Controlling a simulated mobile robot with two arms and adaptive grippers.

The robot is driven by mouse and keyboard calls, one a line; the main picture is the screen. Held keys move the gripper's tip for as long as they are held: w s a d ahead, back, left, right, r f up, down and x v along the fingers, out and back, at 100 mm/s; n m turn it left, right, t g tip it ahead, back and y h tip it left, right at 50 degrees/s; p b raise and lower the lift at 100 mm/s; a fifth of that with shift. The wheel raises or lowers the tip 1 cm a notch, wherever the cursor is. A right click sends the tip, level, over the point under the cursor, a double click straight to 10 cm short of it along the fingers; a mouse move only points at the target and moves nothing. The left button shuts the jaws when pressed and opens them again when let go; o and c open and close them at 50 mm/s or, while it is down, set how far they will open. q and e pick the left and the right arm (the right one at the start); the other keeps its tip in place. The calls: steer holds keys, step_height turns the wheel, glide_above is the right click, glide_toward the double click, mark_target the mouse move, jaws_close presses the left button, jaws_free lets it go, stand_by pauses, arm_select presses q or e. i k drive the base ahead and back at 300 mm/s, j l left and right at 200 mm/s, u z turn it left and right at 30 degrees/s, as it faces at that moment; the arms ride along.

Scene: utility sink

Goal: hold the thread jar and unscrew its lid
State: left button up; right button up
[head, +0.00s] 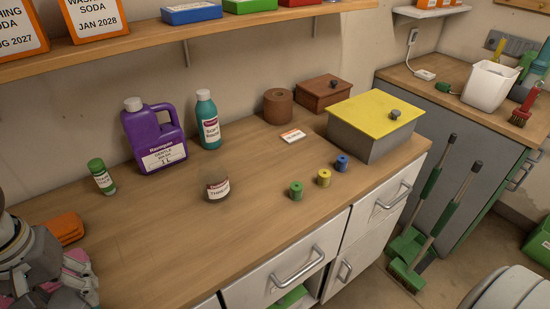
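The thread jar (218,190) is a small, squat jar with a white and red label. It stands upright on the wooden counter, left of three thread spools, with nothing touching it. Its top looks dark; the edge of the lid is hard to make out. Part of my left arm and gripper (40,277) shows at the lower left corner, well apart from the jar; its fingers are not clear. My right gripper is not in view.
Green (296,190), yellow (323,177) and blue (342,163) spools stand right of the jar. Behind are a purple jug (154,138), a teal bottle (208,122) and a yellow-lidded box (375,120). An orange item (65,228) lies left. Counter around the jar is clear.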

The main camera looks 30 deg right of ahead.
mark_target(212, 176)
steer(key=i+l, duration=0.1)
steer(key=l, duration=0.3)
steer(key=i+l+z, duration=0.1)
steer(key=l, duration=0.3)
steer(key=i+l+z, duration=0.1)
steer(key=l, duration=0.3)
steer(key=i+l, duration=0.15)
steer(key=l, duration=0.25)
